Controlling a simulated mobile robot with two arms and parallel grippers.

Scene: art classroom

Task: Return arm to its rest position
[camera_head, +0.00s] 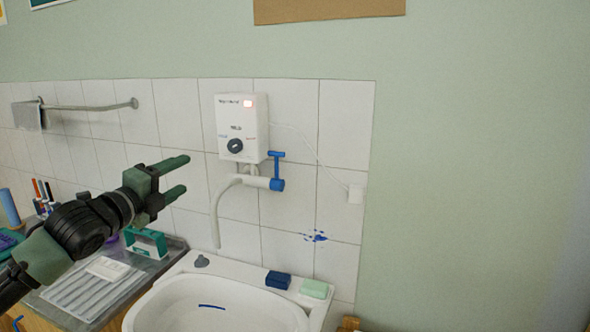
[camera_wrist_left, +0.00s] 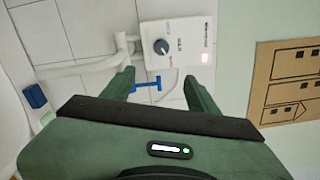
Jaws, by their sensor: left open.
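My left gripper (camera_head: 180,178) is raised in front of the tiled wall, to the left of the white water heater (camera_head: 237,127). Its two green fingers are apart, with nothing between them. In the left wrist view the open fingers (camera_wrist_left: 160,92) point toward the heater (camera_wrist_left: 178,46) and the blue tap handle (camera_wrist_left: 147,86), which lie beyond them. In the head view the tap handle (camera_head: 277,170) is at the right end of the white pipe below the heater. My right gripper is in neither view.
A white sink (camera_head: 165,290) stands below, with a dark blue block (camera_head: 278,280) and a pale green block (camera_head: 314,289) on its back rim. A towel rail (camera_head: 90,107) is on the wall at left. A draining surface (camera_head: 60,318) with several items lies under my left arm.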

